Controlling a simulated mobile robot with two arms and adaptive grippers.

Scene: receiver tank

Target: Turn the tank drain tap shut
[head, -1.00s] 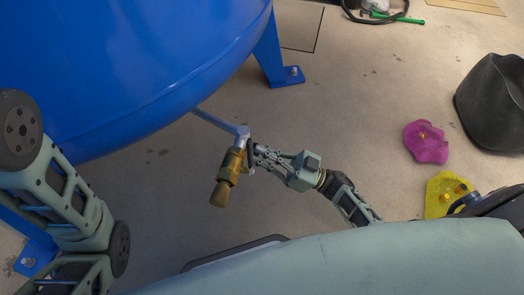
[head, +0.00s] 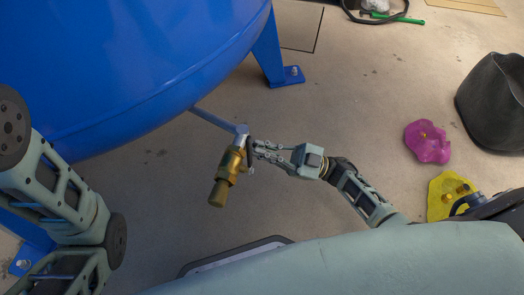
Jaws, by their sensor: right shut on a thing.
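The blue tank (head: 120,70) fills the upper left of the head view. A thin drain pipe (head: 212,119) runs from its underside to the brass drain tap (head: 229,172). The tap's outlet points down toward the front. My right gripper (head: 254,147) is at the tap's upper right side and is shut on the tap's handle, which is mostly hidden by the fingers. My left arm shows at the left edge, but its gripper is out of view.
A blue tank leg (head: 270,55) with a bolted foot stands just behind the tap. A black bucket (head: 492,100), a magenta piece (head: 428,142) and a yellow piece (head: 449,194) lie to the right. A hose (head: 375,12) lies at the back. Floor around the tap is clear.

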